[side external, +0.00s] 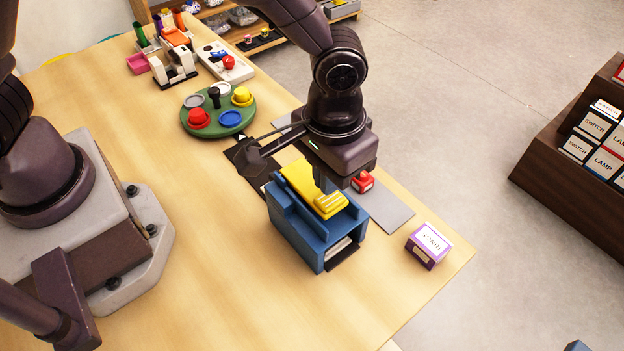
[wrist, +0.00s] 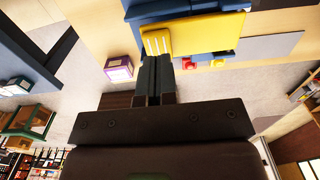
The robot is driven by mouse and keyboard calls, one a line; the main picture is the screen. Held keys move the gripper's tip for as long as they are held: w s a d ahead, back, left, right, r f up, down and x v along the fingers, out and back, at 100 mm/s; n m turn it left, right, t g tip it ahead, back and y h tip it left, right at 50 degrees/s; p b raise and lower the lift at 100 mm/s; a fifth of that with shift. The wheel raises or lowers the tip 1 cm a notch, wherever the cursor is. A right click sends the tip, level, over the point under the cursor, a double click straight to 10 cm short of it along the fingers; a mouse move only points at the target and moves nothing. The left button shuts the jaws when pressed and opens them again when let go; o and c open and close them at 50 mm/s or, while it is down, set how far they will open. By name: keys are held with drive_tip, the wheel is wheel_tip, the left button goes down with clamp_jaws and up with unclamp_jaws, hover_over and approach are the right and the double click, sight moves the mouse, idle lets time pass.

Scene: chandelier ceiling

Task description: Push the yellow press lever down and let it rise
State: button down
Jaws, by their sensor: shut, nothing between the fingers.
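The yellow press lever (side external: 300,182) lies along the top of a blue press (side external: 298,238), its ridged end toward the front right. The lever also shows in the wrist view (wrist: 205,36), with part of the blue press (wrist: 150,10) behind it. My gripper (side external: 325,184) is shut and empty, pointing down at the ridged end of the lever. In the wrist view its fingers (wrist: 157,60) are together, with their tips at the lever's ridged end. I cannot tell whether the tips touch the lever. My wrist hides part of the area behind the press.
A red stamp-like object (side external: 363,182) sits behind the press near a grey mat (side external: 388,207). A purple-edged box (side external: 428,246) stands near the table's right edge. A green round tray (side external: 247,116) with coloured pieces is further back. The front table area is clear.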

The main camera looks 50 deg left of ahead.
sight(330, 198)
drive_tip(key=shift+f, duration=0.15)
idle(0.4)
drive_tip(key=shift+f, duration=1.05)
drive_tip(key=shift+a+f, duration=0.2)
drive_tip(key=shift+f, duration=1.05)
drive_tip(key=shift+d+r, duration=0.2)
drive_tip(key=shift+r, duration=1.95)
drive_tip(key=shift+d+r, duration=0.15)
drive_tip(key=shift+r, duration=2)
